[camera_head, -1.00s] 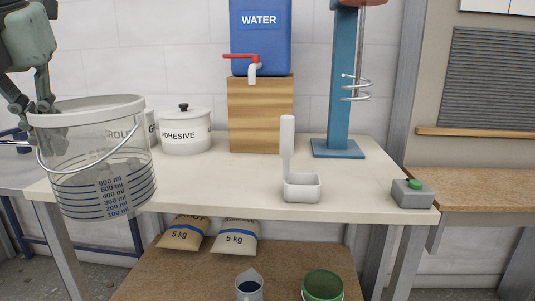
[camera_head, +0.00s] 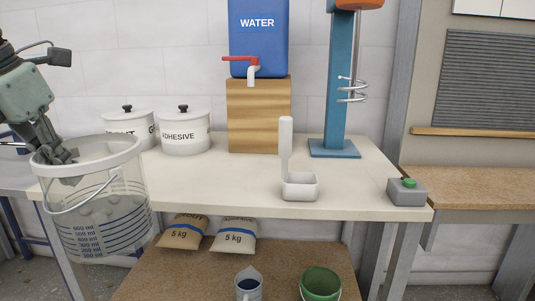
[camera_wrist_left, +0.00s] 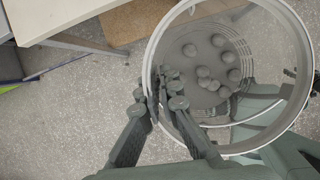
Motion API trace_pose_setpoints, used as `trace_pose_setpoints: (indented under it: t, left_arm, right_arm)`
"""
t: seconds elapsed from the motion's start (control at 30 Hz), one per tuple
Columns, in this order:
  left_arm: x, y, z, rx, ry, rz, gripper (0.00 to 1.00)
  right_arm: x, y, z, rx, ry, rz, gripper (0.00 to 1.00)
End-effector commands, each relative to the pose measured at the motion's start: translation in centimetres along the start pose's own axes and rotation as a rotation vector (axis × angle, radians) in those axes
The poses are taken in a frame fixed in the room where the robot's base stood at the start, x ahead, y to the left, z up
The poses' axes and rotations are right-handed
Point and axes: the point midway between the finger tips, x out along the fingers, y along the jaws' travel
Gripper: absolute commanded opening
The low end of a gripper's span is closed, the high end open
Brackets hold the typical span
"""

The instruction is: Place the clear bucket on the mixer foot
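The clear bucket (camera_head: 105,222) has a white rim, a wire handle and blue measuring marks. It hangs in the air at the left, in front of the table's left end. My left gripper (camera_head: 58,157) is shut on its rim. In the left wrist view the fingers (camera_wrist_left: 160,92) straddle the rim of the bucket (camera_wrist_left: 222,112), one inside and one outside. Several grey round lumps lie inside it. The mixer foot (camera_head: 334,149) is a flat blue plate under a blue column (camera_head: 336,90), at the table's back right. A spiral whisk (camera_head: 352,90) hangs above it. My right gripper is out of view.
A white scoop (camera_head: 300,187) stands near the table's front, and a grey box with a green button (camera_head: 406,192) at its right corner. White lidded pots (camera_head: 185,136) and a water tank (camera_head: 258,40) stand behind. The tabletop (camera_head: 230,180) left of the scoop is clear.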

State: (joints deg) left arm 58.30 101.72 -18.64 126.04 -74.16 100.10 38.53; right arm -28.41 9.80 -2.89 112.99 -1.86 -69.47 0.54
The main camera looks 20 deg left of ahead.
Motion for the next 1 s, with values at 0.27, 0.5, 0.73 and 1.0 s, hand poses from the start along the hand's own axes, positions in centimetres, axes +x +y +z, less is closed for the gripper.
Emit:
trace_pose_setpoints:
  t: [0.27,0.5,0.73,1.0]
  left_arm:
    - [1.0,-0.1,0.3,0.091,-0.007,-0.041,0.0]
    - [2.3,-0.2,0.3,0.178,0.0,-0.075,0.0]
    - [2.9,-0.2,0.3,0.222,0.0,-0.094,0.0]
    - [3.4,-0.4,0.5,0.266,-0.001,-0.11,0.0]
  right_arm:
    - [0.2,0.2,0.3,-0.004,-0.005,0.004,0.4]
    - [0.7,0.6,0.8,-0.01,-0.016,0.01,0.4]
    - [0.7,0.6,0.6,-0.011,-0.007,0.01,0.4]
    - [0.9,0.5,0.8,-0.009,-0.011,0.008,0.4]
